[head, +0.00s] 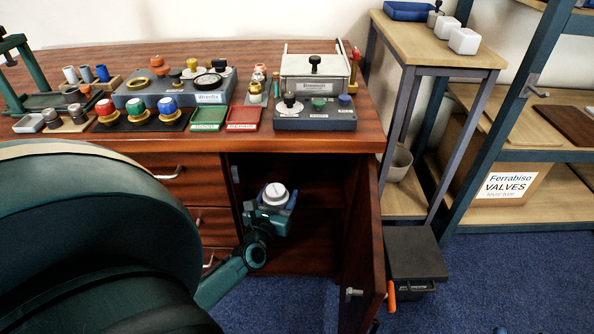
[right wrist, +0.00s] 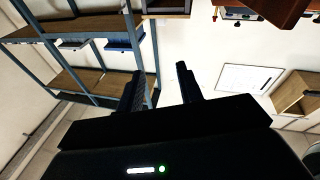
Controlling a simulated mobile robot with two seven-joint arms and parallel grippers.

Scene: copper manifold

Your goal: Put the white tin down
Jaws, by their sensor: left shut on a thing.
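The white tin (head: 276,192) is round, with a pale top, and sits in the jaws of my left gripper (head: 270,204). The gripper is shut on it, at the opening of the desk's cupboard (head: 310,240). The tin is upright or nearly so. Its lower part is hidden by the fingers, and I cannot tell whether it touches anything below. My right gripper (right wrist: 158,82) shows only in the right wrist view, with its two dark fingers apart and nothing between them.
The cupboard door (head: 364,250) stands open on the right. The desktop (head: 265,140) holds valve blocks, knobs and small trays. Right of the desk are a narrow shelf stand (head: 430,50), a black box (head: 415,255) on the blue floor and a shelf with a labelled carton (head: 508,186).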

